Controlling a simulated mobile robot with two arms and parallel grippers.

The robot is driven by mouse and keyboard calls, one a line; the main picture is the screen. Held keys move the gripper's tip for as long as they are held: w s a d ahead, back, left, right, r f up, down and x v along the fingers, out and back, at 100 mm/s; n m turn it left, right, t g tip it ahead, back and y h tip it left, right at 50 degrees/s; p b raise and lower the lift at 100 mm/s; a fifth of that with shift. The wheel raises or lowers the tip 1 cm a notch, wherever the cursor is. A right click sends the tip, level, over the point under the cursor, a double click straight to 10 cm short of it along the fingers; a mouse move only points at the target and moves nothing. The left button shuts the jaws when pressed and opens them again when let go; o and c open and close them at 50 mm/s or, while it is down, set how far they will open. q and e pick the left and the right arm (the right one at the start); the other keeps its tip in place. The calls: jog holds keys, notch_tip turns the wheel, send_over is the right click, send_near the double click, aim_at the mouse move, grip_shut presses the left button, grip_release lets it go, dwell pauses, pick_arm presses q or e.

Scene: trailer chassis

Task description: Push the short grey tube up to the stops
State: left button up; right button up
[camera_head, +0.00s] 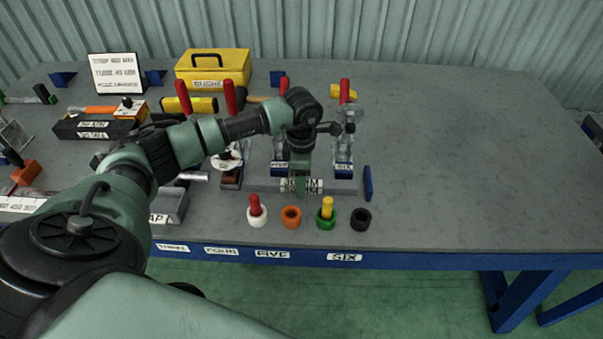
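A grey bar-like tube (338,187) lies left to right near the front of the bench, its right end close to an upright blue plate (368,184), which looks like a stop. I cannot tell whether they touch. My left gripper (301,188) points down at the middle of this tube, over a white label, and hides part of it. Whether its fingers are open or closed on the tube is too small to tell. Another short light grey tube piece (192,176) shows further left, partly behind my arm. My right gripper is out of view.
Toggle clamps with red handles (344,92) stand behind the tube. White, orange (291,217), green and black (361,219) cups line the front edge. A yellow toolbox (212,68) and a sign stand at the back left. The bench's right half is clear.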

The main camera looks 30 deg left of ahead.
pick_arm(q)
grip_shut()
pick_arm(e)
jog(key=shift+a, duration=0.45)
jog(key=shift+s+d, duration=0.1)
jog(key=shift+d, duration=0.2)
pick_arm(q)
jog(key=shift+w, duration=0.1)
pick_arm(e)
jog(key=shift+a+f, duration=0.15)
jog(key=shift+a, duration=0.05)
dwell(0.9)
pick_arm(q)
jog(key=shift+w+d+b, duration=0.25)
jog(key=shift+w+d, duration=0.05)
jog(key=shift+d, duration=0.2)
jog(key=shift+w+d+b, duration=0.25)
jog(key=shift+d, duration=0.25)
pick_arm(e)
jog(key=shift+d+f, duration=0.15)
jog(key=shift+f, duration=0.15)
